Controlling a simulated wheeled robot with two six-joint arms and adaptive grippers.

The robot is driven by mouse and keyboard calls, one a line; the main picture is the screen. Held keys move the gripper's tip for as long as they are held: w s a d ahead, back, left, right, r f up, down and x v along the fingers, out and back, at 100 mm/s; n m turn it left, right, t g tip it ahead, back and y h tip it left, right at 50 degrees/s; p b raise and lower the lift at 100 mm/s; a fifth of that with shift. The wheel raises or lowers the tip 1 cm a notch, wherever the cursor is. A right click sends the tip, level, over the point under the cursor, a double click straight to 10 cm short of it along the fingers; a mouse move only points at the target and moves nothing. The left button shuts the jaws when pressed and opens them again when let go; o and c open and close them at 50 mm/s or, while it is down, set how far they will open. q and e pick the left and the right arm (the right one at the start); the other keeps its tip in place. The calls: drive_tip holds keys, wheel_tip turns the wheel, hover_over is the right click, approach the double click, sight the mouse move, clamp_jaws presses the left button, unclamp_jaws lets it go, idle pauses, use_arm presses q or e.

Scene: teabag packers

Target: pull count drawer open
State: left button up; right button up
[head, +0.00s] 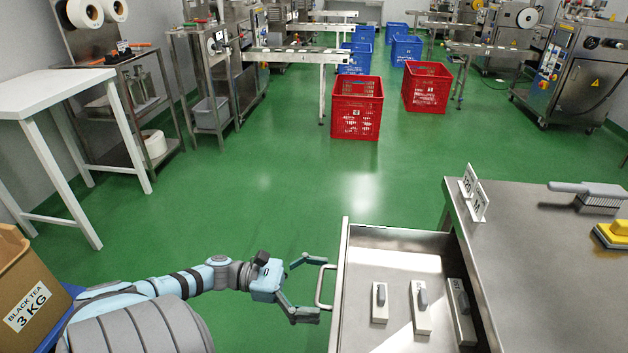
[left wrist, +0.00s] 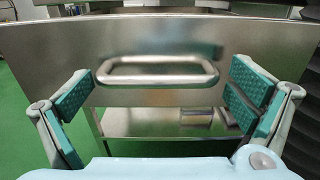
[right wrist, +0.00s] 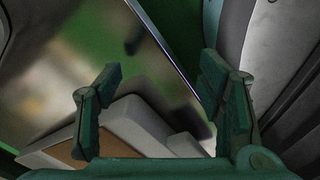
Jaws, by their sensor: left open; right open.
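The count drawer (head: 400,258) is a steel drawer that stands out from the left side of the steel table in the head view. Its bar handle (head: 322,288) is on the front panel, which faces left. My left gripper (head: 311,289) is open with its fingers on either side of the handle. In the left wrist view the handle (left wrist: 158,80) lies between the spread finger pads, with gaps at both ends; no grip on it shows. My right gripper (right wrist: 160,88) is open and empty in the right wrist view, and is not seen in the head view.
Inside the drawer lie several pale blocks with grey grips, such as the middle one (head: 421,308). The steel table (head: 530,260) carries small signs (head: 473,192), a brush (head: 590,192) and a yellow tool (head: 613,234). A black tea box (head: 28,300) is at lower left.

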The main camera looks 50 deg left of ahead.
use_arm(q)
drive_tip(key=v, duration=1.2)
